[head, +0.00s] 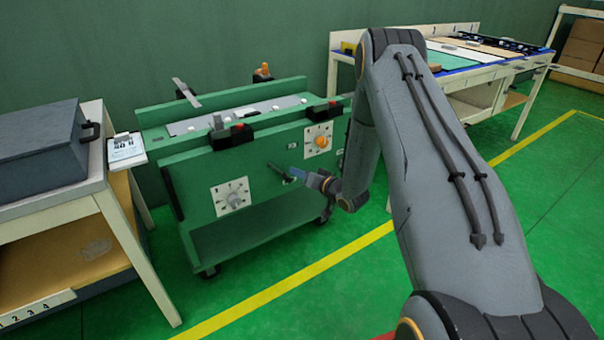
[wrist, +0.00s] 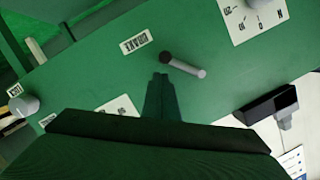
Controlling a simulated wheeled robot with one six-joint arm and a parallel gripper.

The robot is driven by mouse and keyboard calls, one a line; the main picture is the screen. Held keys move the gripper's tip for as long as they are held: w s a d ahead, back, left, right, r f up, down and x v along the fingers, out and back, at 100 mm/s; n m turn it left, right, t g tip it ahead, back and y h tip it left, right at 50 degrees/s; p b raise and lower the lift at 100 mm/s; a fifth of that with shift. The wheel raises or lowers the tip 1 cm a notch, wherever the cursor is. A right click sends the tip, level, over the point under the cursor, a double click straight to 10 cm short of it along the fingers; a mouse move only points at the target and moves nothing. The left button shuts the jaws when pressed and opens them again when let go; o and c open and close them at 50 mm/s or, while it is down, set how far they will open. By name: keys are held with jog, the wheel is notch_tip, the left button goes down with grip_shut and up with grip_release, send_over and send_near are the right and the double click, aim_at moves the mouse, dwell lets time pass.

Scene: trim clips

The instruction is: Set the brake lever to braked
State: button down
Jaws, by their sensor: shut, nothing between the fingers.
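The brake lever (wrist: 186,66) is a short bar with a dark round end and a light grey shaft, on the green panel of the cart (head: 262,222). A white label reading BRAKE (wrist: 135,42) is beside it. In the wrist view the lever slants down to the right from its dark end. My gripper (wrist: 160,78) is shut and empty, its tips just below the lever in the picture; I cannot tell if they touch it. In the head view, my gripper (head: 298,175) is at the cart's front panel, beside the small dark lever (head: 278,171).
A dial plate with a grey knob (head: 235,196) and one with an orange knob (head: 320,141) flank the lever. Black blocks with red parts (head: 232,137) sit on the cart's top edge. A bench with a grey box (head: 42,142) stands left; a worktable (head: 463,61) stands behind right.

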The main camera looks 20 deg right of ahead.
jog(key=s+d+r+p, duration=0.2)
jog(key=s+d+r, duration=0.2)
jog(key=s, duration=0.4)
jog(key=shift+s+d+r, duration=0.2)
jog(key=shift+d+r, duration=0.15)
jog(key=shift+d, duration=0.3)
